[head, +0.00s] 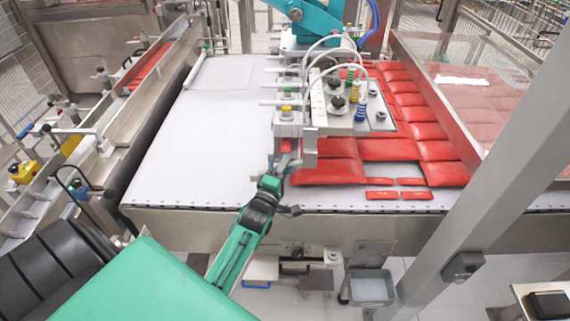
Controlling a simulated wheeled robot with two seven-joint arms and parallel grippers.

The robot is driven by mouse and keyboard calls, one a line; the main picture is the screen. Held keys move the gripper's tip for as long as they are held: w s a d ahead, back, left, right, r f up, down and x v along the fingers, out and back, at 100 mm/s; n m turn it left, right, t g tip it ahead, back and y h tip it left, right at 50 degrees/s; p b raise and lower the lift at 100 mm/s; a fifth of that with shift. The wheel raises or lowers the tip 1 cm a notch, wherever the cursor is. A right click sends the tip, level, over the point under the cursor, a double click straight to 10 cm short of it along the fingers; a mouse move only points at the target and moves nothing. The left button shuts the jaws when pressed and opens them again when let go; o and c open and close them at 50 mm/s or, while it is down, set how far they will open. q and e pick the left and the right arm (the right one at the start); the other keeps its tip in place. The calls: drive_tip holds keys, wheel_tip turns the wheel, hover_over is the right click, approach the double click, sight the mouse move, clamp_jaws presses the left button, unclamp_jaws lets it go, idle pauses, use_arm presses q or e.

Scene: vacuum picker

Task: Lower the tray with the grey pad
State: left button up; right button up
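My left gripper (284,165) is raised at the front edge of the white bed, just below the near end of the picker head (340,100). A small red piece (286,146) shows right above its fingertips; I cannot tell whether they touch it or how far they are parted. A small grey tray (371,287) is below the bed's front edge, to the right of my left arm. Its inside looks plain grey; I cannot make out a separate pad. My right gripper is not in view.
Red packs (420,131) cover the right part of the white bed (200,150); the left part is bare. A slanted metal post (490,190) stands at the right. A rail with fittings (90,140) runs along the left. A blue-edged part (257,284) sits under the bed.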

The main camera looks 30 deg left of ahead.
use_arm(q)
drive_tip(key=shift+w, duration=0.1)
clamp_jaws()
drive_tip(key=s+a+f, duration=0.1)
drive_tip(key=s+a, duration=0.1)
drive_tip(key=a, duration=0.1)
drive_tip(key=s+a+f+b, duration=0.1)
drive_tip(key=a+f, duration=0.1)
drive_tip(key=a, duration=0.1)
drive_tip(key=s+a+f+b, duration=0.1)
drive_tip(key=s+a, duration=0.1)
drive_tip(key=a, duration=0.1)
drive_tip(key=shift+s+a+f, duration=0.2)
drive_tip(key=shift+s, duration=0.15)
drive_tip(key=shift+r, duration=0.1)
unclamp_jaws()
drive_tip(key=shift+s, duration=0.1)
drive_tip(key=shift+f, duration=0.2)
